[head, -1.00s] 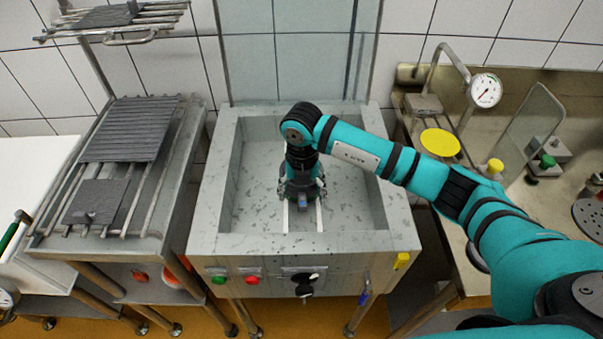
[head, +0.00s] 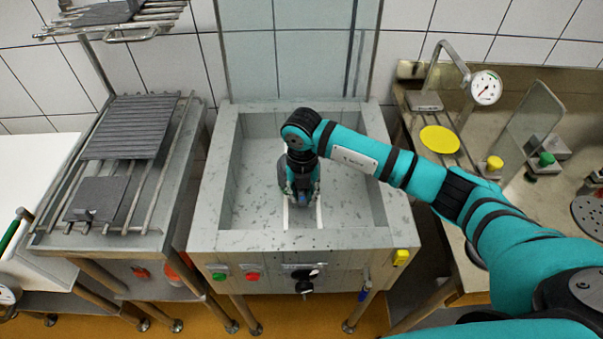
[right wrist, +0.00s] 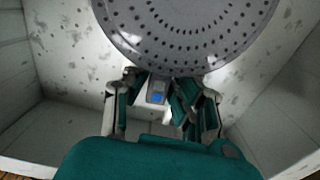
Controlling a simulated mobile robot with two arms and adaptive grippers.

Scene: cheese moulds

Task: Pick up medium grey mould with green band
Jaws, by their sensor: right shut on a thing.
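My right gripper (head: 302,198) is low inside the grey speckled basin, at its middle. The mould fills the top of that view and is cut off by the frame. In the head view a little grey shows beside the wrist, and my arm hides most of what is there. I see no green band on it. A small blue patch (right wrist: 157,97) shows between the fingers. My left gripper is not in view.
The basin (head: 210,215) has raised walls on all sides. At left stands a rack (head: 70,245) with dark ridged plates. At right, a steel counter (head: 500,195) holds a yellow disc (head: 439,139), a dial gauge (head: 486,88) and a clear panel (head: 537,115). Buttons line the basin's front.

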